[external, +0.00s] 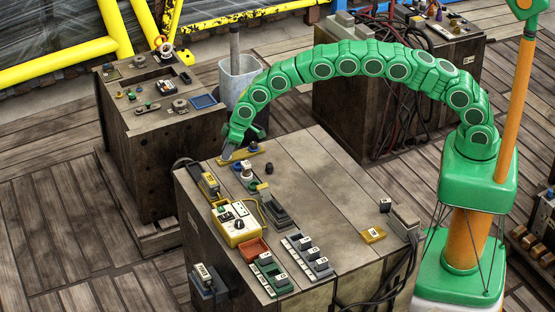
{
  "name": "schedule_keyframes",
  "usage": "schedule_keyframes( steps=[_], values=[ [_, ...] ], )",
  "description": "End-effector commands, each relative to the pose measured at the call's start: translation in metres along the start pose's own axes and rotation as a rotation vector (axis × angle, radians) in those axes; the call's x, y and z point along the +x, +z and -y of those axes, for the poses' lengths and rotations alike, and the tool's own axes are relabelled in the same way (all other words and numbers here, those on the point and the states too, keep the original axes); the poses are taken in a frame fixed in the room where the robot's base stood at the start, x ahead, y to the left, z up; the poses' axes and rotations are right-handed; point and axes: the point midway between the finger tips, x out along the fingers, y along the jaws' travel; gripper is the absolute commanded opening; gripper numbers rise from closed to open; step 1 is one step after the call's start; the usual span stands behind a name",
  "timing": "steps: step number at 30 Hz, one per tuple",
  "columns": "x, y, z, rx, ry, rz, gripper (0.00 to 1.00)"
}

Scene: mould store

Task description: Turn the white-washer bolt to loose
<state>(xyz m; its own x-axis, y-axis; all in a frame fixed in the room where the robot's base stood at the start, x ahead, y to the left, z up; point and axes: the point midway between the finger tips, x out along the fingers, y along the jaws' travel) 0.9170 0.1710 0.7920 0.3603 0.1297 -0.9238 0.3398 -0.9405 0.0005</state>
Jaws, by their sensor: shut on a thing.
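My gripper (227,154) is at the far left corner of the near wooden bench (305,195), pointing down. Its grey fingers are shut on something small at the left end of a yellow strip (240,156). The fingers hide what they hold, so I cannot tell whether it is the white-washer bolt. A small upright part with a pale middle (246,171) stands just in front of the strip. No white washer can be made out for sure at this size.
A yellow box with a dial (239,226), a red tray (254,250) and rows of switches (307,254) fill the bench's left and front. The bench's middle is clear. A grey bin (239,80) stands behind my gripper.

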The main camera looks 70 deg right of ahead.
Motion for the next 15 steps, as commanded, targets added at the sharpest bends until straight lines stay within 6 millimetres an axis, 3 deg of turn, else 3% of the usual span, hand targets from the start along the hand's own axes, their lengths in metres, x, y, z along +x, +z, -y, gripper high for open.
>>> schedule_keyframes(
  steps=[15],
  values=[
    [0.0002,-0.0006,-0.0034,-0.342,-0.143,-0.001,0.0]
  ],
)
